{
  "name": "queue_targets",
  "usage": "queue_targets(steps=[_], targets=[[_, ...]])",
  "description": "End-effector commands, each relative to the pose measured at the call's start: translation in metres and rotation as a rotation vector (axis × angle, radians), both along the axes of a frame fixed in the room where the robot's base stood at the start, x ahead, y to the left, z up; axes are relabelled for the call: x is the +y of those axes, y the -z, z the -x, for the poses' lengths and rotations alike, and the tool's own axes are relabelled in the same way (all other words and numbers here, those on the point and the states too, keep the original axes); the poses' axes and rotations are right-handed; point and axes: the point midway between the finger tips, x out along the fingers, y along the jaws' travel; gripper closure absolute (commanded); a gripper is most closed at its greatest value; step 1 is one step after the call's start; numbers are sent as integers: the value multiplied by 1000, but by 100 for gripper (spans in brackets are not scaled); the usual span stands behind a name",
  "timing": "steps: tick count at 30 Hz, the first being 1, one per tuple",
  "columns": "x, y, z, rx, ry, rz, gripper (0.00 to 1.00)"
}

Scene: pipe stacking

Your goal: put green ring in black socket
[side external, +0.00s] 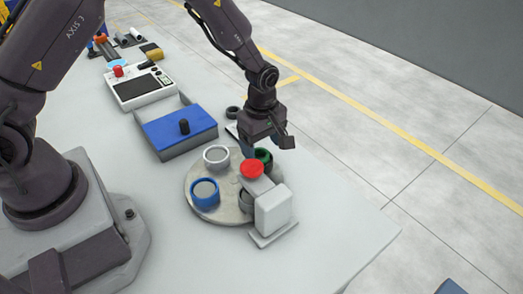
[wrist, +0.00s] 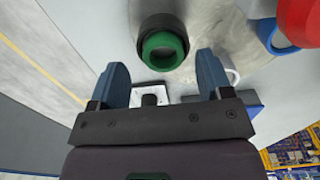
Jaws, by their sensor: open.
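The green ring (wrist: 163,51) shows in the wrist view just beyond the fingertips, against a black socket (wrist: 158,22) at the top of the picture. The ring overlaps the socket and looks upright on it; I cannot tell how deep it sits. In the side view the green ring (side external: 265,156) is at the back right of a round grey plate (side external: 232,212). My gripper (wrist: 158,62) is open, its blue fingers apart on either side of the ring's near edge. In the side view my gripper (side external: 268,146) hangs just above the ring; nothing is visibly held.
A white ring (side external: 216,156), a blue ring (side external: 205,192) and a red round piece (side external: 252,168) are close by on or over the plate. A white block (side external: 272,211) stands at front right. A blue-topped box (side external: 180,131) is behind left. The table's right front is clear.

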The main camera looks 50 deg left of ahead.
Motion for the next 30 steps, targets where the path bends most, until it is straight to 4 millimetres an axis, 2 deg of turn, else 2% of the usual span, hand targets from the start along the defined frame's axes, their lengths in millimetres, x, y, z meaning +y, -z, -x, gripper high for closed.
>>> queue_targets(steps=[1,3,9,13,20,23,26,30], targets=[[0,-14,-1,-5,1,0,28],[0,-31,0,-4,0,1,28],[0,-71,1,0,0,0,28],[1,-87,1,1,0,-1,28],[1,-96,2,4,1,-1,28],[2,-106,5,-10,35,5,28],[5,-133,14,-50,144,16,28],[12,-189,46,-144,414,16,28]])
